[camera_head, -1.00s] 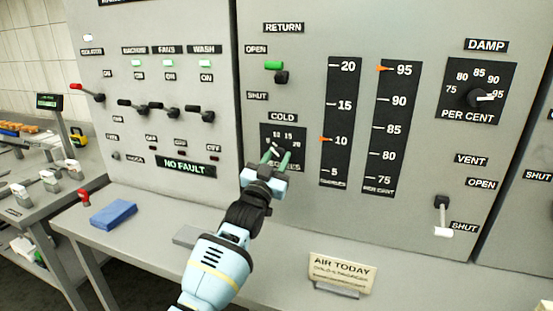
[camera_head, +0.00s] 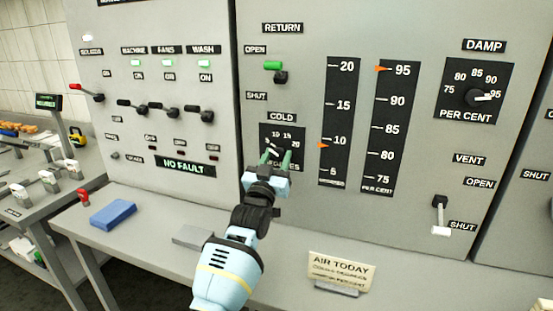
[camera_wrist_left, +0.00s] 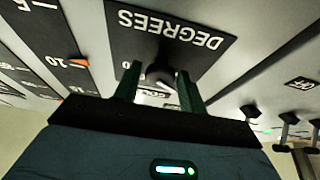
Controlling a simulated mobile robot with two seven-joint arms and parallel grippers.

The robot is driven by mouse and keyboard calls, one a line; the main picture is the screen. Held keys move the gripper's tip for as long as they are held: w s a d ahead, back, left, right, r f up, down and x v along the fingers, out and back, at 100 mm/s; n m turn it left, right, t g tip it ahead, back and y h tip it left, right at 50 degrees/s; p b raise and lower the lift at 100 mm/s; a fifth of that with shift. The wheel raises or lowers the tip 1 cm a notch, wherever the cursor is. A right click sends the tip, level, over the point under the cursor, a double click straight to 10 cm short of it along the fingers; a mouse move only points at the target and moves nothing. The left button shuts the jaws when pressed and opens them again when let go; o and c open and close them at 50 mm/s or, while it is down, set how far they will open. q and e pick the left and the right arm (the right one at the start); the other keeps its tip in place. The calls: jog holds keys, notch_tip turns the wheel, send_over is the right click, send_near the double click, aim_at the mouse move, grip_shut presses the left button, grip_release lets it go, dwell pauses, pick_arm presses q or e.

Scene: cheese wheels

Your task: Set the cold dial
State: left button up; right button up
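The cold dial (camera_head: 278,149) is a dark knob with a pale pointer on a black plate, under the COLD label (camera_head: 283,118). My left gripper (camera_head: 276,160) is just in front of its lower part, with green fingers apart. In the left wrist view the knob (camera_wrist_left: 160,74) appears between and beyond the two open fingertips (camera_wrist_left: 158,85). I cannot tell whether they touch it. The fingers hide part of the plate and its DEGREES label in the head view. The temperature scale (camera_head: 339,110) has an orange marker a little below 10. My right gripper is not in view.
The damp dial (camera_head: 480,97) points near 95. A blue block (camera_head: 113,214) and an AIR TODAY sign (camera_head: 341,270) are on the grey ledge (camera_head: 150,240) below the panel.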

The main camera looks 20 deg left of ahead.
pick_arm(q)
jog(key=shift+o, duration=1)
jog(key=shift+s, duration=0.1)
jog(key=v, duration=0.7)
jog(key=shift+s, duration=0.25)
jog(key=shift+f, duration=0.2)
